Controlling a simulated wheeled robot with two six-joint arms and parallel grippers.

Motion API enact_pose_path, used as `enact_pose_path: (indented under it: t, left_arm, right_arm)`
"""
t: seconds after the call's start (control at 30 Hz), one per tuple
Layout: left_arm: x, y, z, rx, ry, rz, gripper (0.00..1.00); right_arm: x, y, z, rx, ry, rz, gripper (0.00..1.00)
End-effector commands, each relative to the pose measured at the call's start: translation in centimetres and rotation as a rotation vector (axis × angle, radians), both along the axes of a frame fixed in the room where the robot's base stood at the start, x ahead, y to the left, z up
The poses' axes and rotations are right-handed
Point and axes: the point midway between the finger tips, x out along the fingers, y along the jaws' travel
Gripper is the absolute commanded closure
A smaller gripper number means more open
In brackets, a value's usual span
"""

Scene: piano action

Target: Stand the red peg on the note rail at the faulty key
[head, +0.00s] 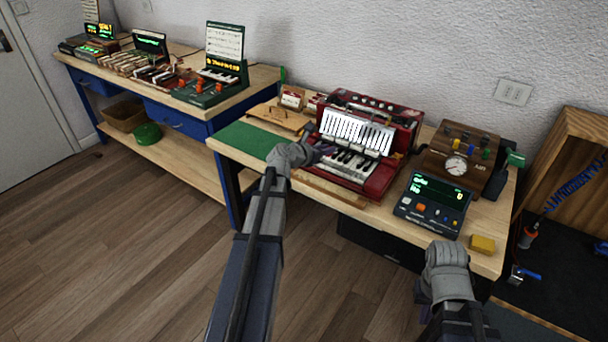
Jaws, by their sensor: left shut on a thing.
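A red accordion-like instrument (380,180) with white and black keys (350,160) stands on the workbench, its upper row of white slats (357,130) exposed. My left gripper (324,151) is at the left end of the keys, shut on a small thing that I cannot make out. I cannot clearly pick out the red peg. A wooden strip (335,193) lies along the front of the instrument; I cannot tell whether it is the note rail. No key shows clearly as faulty. My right gripper (424,302) hangs low by the bench's front edge, its fingers mostly hidden.
A dark tester with a green screen (436,198), a yellow block (482,244) and a wooden box with a gauge (458,160) stand to the right. A green mat (247,140) lies at the left. Another bench (180,150) with instruments stands further left.

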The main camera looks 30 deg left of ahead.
Motion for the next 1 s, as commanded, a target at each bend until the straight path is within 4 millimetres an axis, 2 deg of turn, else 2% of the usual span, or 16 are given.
enact_pose_path:
  t: [0.03,0.1,0.2,0.3,0.57,0.9,1.0]
  left_arm:
    - [-1.1,2.0,0.6,-0.001,0.0,0.03,1.0]
    - [-2.1,4.0,0.8,-0.001,0.0,0.057,1.0]
    - [-3.1,5.9,1.1,-0.002,0.0,0.084,1.0]
    - [-3.6,6.9,1.1,-0.002,0.0,0.098,1.0]
    - [-3.7,7.1,0.3,-0.001,0.0,0.101,1.0]
    - [-3.7,7.0,-4.7,0.0,0.0,0.101,1.0]
    - [-3.6,7.0,-5.4,0.0,0.0,0.101,1.0]
  right_arm:
    - [0.0,0.0,0.6,0.0,0.0,0.0,1.0]
    - [0.0,0.0,0.8,0.0,0.0,0.0,1.0]
    - [0.0,0.0,1.0,0.0,0.0,0.0,1.0]
    - [0.0,0.0,1.1,0.0,0.0,0.0,1.0]
    - [0.0,0.0,0.3,0.0,0.0,0.0,1.0]
    - [0.0,0.0,-4.7,0.0,0.0,0.0,1.0]
    - [0.0,0.0,-5.4,0.0,0.0,0.0,1.0]
